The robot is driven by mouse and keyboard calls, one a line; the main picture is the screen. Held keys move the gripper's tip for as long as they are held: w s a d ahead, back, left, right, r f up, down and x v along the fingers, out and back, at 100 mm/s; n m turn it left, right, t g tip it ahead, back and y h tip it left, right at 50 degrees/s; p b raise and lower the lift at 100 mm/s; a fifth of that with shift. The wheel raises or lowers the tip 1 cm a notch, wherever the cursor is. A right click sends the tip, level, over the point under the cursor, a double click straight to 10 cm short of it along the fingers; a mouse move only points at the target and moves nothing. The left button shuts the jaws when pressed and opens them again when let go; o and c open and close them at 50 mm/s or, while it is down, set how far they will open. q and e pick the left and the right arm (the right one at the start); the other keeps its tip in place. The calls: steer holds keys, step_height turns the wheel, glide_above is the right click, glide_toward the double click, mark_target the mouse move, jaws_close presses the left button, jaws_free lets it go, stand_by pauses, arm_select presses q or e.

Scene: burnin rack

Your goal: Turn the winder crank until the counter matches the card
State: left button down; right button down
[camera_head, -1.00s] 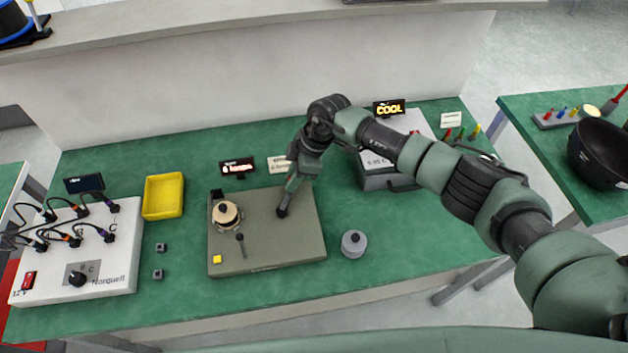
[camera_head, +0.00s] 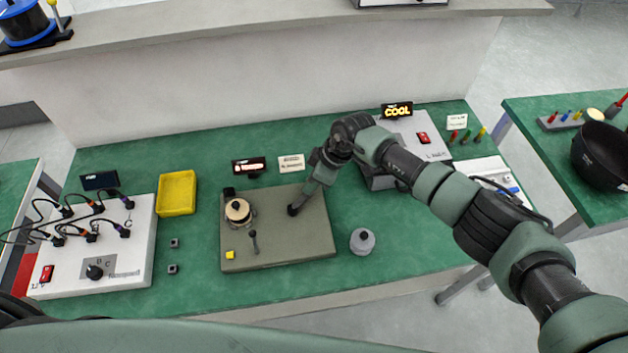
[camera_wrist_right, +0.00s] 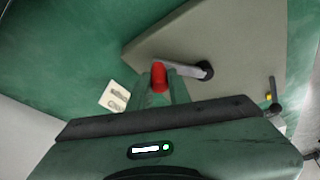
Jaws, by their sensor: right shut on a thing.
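The winder is a flat grey-green base (camera_head: 285,248) on the green bench, with a tan spool (camera_head: 238,212) at its left and a dark crank hub (camera_head: 293,210) at its right. In the right wrist view a grey crank arm (camera_wrist_right: 182,67) runs from the black hub to a red handle (camera_wrist_right: 159,78). My right gripper (camera_wrist_right: 160,88) is shut on this red handle. In the head view the right gripper (camera_head: 308,194) hides the handle. The counter display (camera_head: 249,167) stands behind the base, with the white card (camera_head: 291,163) beside it; neither is readable. My left gripper is out of view.
A small dark lever (camera_head: 254,241) and a yellow block (camera_head: 230,254) are on the base's front left. A grey lidded pot (camera_head: 362,241) stands to its right. A yellow tray (camera_head: 177,194) and a wired white panel (camera_head: 120,275) are at left. A grey device (camera_head: 380,178) stands behind my right forearm.

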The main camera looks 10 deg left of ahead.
steer(key=c, duration=1.3)
jaws_free()
steer(key=shift+d, duration=0.1)
steer(key=b+v, duration=0.1)
steer(key=v, duration=0.6)
steer(key=shift+r, duration=0.45)
steer(key=shift+s, duration=0.1)
